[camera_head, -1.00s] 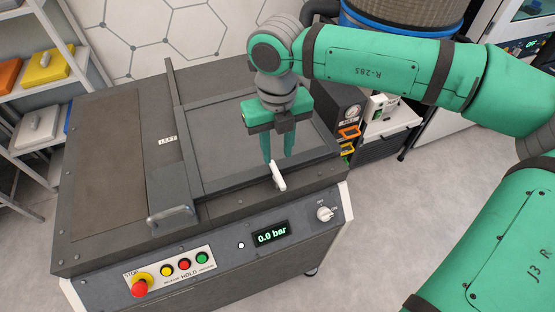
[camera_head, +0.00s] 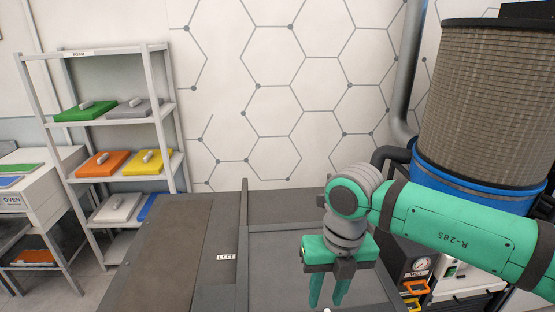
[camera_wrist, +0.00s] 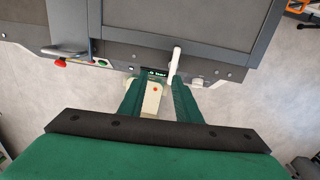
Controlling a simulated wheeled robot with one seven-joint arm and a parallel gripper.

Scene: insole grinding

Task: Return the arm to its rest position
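My green gripper (camera_head: 328,297) hangs pointing down over the right part of the dark machine top (camera_head: 165,255). Its two fingers are apart with nothing held between them. The wrist view shows the open fingers (camera_wrist: 155,95) too, with a white lever (camera_wrist: 175,62) on the machine's front edge near the right fingertip. I cannot tell whether finger and lever touch. In the head view only the lever's tip shows at the bottom edge. My arm reaches in from the right, bent down at the wrist.
A large filter drum (camera_head: 480,100) with a blue band stands behind my arm at the right. Open floor (camera_wrist: 60,105) lies before the machine.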

